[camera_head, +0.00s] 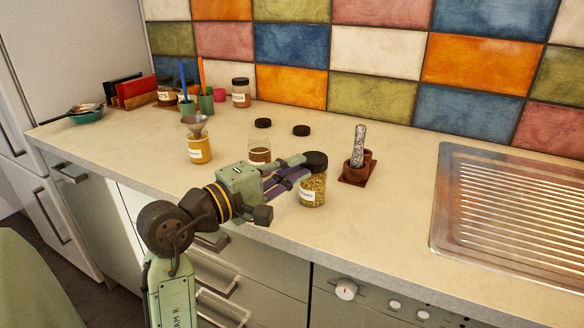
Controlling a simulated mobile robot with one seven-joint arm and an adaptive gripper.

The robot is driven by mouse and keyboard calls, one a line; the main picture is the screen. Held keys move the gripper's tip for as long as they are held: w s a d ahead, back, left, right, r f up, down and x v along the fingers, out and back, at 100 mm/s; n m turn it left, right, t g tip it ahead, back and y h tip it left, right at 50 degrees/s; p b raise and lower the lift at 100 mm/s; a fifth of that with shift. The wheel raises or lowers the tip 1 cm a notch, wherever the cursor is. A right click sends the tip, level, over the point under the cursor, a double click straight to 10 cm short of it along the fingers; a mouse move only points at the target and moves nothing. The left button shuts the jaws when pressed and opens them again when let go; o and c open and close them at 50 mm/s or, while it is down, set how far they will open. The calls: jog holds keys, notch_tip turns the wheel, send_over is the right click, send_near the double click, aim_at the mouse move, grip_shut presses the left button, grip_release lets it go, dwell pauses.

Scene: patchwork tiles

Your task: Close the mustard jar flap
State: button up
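A glass jar (313,190) of yellow-green grains stands upright near the counter's front edge. It has a white label too small to read and a dark lid (315,160) over its mouth; I cannot tell whether the lid is fully down. My gripper (297,172) reaches in from the left, its finger ends right beside the jar at lid and shoulder height. Whether they touch the jar or lid, and how far apart they are, is unclear.
A mortar with pestle (357,160) stands right of the grain jar. The metal sink drainer (500,220) lies far right. The counter between them is clear.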

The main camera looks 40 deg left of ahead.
jog(key=s+a, duration=0.1)
jog(key=s, duration=1.1)
jog(key=shift+a, duration=0.4)
jog(key=shift+w, duration=0.15)
